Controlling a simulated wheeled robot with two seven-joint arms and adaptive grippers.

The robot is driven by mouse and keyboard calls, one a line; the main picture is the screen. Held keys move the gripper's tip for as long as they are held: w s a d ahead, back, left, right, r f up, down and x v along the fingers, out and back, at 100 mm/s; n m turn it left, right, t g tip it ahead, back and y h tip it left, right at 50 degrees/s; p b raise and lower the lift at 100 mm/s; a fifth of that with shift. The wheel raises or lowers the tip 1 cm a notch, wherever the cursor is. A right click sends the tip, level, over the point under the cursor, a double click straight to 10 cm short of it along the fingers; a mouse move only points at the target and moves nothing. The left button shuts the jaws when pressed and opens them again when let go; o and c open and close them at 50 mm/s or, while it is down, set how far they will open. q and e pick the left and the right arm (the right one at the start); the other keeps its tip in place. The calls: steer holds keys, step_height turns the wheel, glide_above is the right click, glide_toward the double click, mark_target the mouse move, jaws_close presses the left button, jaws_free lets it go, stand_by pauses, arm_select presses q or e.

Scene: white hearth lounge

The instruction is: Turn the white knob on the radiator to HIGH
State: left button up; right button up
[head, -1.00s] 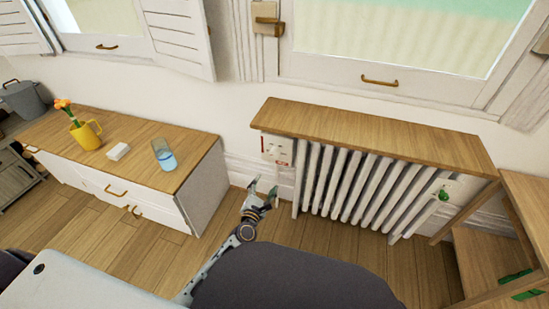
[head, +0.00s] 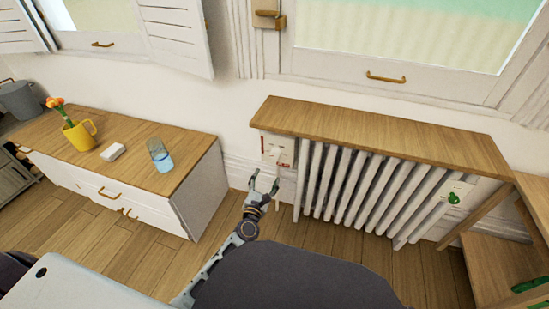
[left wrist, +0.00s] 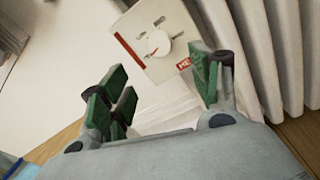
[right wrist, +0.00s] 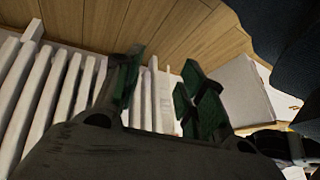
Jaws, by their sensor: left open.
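The white knob (left wrist: 158,43) is a round dial on a pale control panel (left wrist: 176,22) with red markings. The panel is at the left end of the white radiator (head: 345,185), and the knob also shows small in the head view (head: 275,152). A short red mark shows on the knob's left side; the dial lettering is too small to read. My left gripper (head: 263,184) is open and empty, below and in front of the panel, apart from the knob. In the left wrist view its green-padded fingers (left wrist: 163,83) frame the space below the knob. My right gripper (right wrist: 160,88) is open and empty.
A wooden shelf (head: 380,130) covers the radiator's top. A green valve (head: 453,198) is at its right end, beside a wooden shelf unit (head: 490,255). A cabinet (head: 195,178) at left bears a glass (head: 160,155), a white box and a yellow mug. Floor between is clear.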

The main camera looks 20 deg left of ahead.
arm_select(q)
glide_toward(275, 156)
steer(key=shift+w+a+f+b, duration=0.1)
steer(key=shift+w+b, duration=0.35)
steer(key=shift+w, duration=1.15)
steer(key=shift+w+a+b, duration=0.1)
steer(key=shift+w+b, duration=0.35)
steer(key=shift+w, duration=2.15)
steer(key=shift+w+b, duration=0.4)
steer(key=shift+w, duration=0.25)
arm_select(e)
steer(key=shift+m+t+y, duration=0.3)
steer(key=shift+t, duration=0.1)
steer(key=shift+a+f, duration=0.2)
steer(key=shift+f, duration=1.1)
steer(key=shift+a+f, duration=0.2)
steer(key=shift+f, duration=1.05)
arm_select(q)
steer(key=c, duration=1)
steer(key=shift+c, duration=0.2)
arm_select(e)
steer(key=shift+w+r, duration=0.1)
steer(key=shift+w, duration=0.05)
